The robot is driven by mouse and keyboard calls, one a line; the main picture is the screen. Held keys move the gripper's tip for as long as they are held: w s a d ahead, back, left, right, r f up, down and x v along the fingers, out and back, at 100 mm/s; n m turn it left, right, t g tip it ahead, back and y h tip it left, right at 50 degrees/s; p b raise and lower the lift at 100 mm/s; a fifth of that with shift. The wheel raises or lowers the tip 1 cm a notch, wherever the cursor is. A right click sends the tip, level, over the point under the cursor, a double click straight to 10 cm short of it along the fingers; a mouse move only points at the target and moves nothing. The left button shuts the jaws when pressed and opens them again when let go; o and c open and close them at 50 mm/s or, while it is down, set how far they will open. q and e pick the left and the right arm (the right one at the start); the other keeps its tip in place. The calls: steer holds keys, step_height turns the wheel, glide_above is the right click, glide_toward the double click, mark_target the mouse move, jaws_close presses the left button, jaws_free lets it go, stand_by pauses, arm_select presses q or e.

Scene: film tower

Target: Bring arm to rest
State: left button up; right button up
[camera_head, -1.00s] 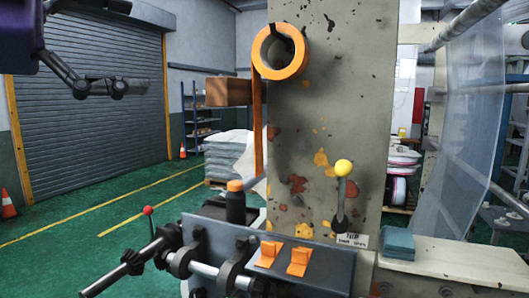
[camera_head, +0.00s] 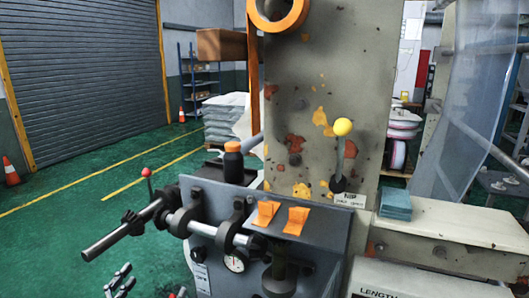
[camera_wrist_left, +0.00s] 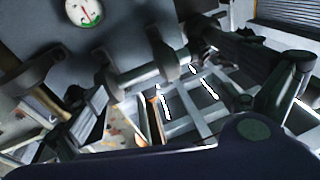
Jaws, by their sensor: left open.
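My left gripper (camera_head: 120,281) shows at the bottom left of the head view, with its fingers apart and nothing seen between them. It is below and left of the grey machine panel (camera_head: 325,228) and under the steel bar (camera_head: 112,242) that juts out to the left. The rest of my left arm is outside the head view. The left wrist view looks closely at the machine's underside and a round gauge (camera_wrist_left: 83,12); dark parts cross that view. My right gripper is not in view.
The bar has a red-tipped lever (camera_head: 147,174). The panel carries orange switches (camera_head: 295,220) and a gauge (camera_head: 235,262); a yellow-knobbed lever (camera_head: 341,128) stands behind. Green floor (camera_head: 70,240) is open to the left, with an orange cone (camera_head: 10,171) at its edge.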

arm_select(q)
steer(key=s+f+n+g+y, duration=0.1)
steer(key=s+f+g+y, duration=0.1)
steer(key=s+f, duration=0.5)
steer(key=s+f+n+g+y, duration=0.1)
steer(key=s+f+n+g, duration=0.2)
steer(key=f, duration=0.8)
steer(key=s+d+f+g, duration=0.2)
steer(key=s+d+f, duration=0.1)
steer(key=s+f, duration=0.4)
steer(key=s+d+f+g, duration=0.3)
steer(key=s+f, duration=0.4)
steer(key=s, duration=0.2)
steer(key=shift+s+d+m+y, duration=0.3)
steer(key=shift+s+d, duration=0.05)
